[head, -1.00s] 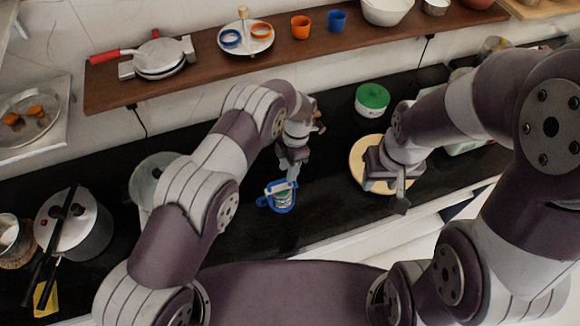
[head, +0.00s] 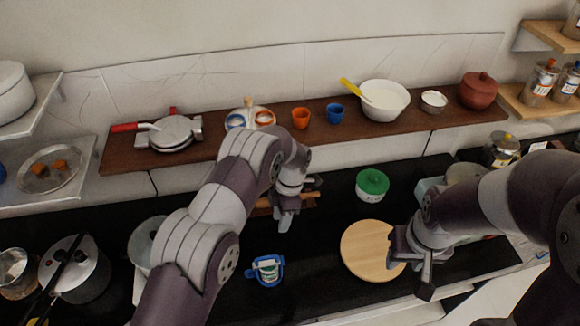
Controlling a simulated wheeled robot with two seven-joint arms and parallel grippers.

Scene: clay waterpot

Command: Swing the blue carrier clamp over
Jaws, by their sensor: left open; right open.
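The blue carrier clamp (head: 266,282) sits on the black counter in the lower middle of the head view, around a small container with white and green on it. My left gripper (head: 284,222) is open and empty, above and behind the carrier, apart from it. My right gripper (head: 424,283) is open and empty near the right edge of the round wooden board (head: 368,262). The fine state of the clamp is too small to tell.
A green-lidded bowl (head: 372,185) stands behind the board. A pot (head: 75,272) is at the left. A wooden shelf (head: 220,148) above holds an orange cup (head: 301,117), a blue cup (head: 335,113) and a white bowl (head: 385,100). The counter between carrier and board is clear.

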